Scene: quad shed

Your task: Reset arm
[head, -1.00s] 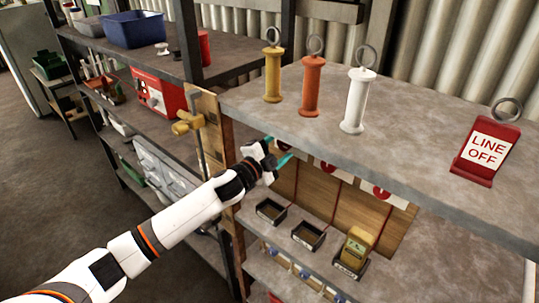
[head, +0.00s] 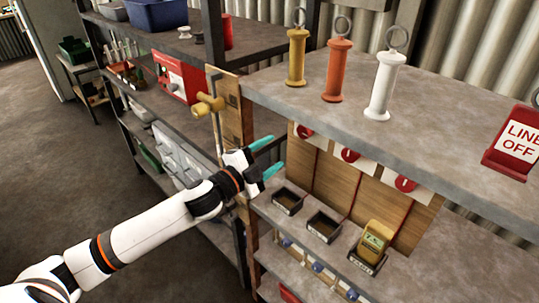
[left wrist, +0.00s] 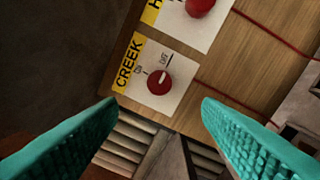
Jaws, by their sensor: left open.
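My left gripper (head: 267,158) is open and empty, with teal fingers, in front of the left end of the wooden panel under the top shelf. In the left wrist view its two fingers (left wrist: 160,120) are spread wide, with nothing between them held. Beyond them is a red rotary knob (left wrist: 159,81) on a white plate with a yellow label reading CREEK. A second red knob (left wrist: 200,5) is cut off at the top edge. In the head view, red knobs (head: 405,184) sit on white plates along the panel. My right gripper is not in view.
The top shelf (head: 440,120) overhangs the panel and carries yellow (head: 296,58), orange (head: 337,70) and white (head: 384,85) ringed cylinders and a red LINE OFF sign (head: 515,142). Small black trays (head: 324,227) and a yellow device (head: 375,242) stand below. A yellow valve handle (head: 208,105) projects left.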

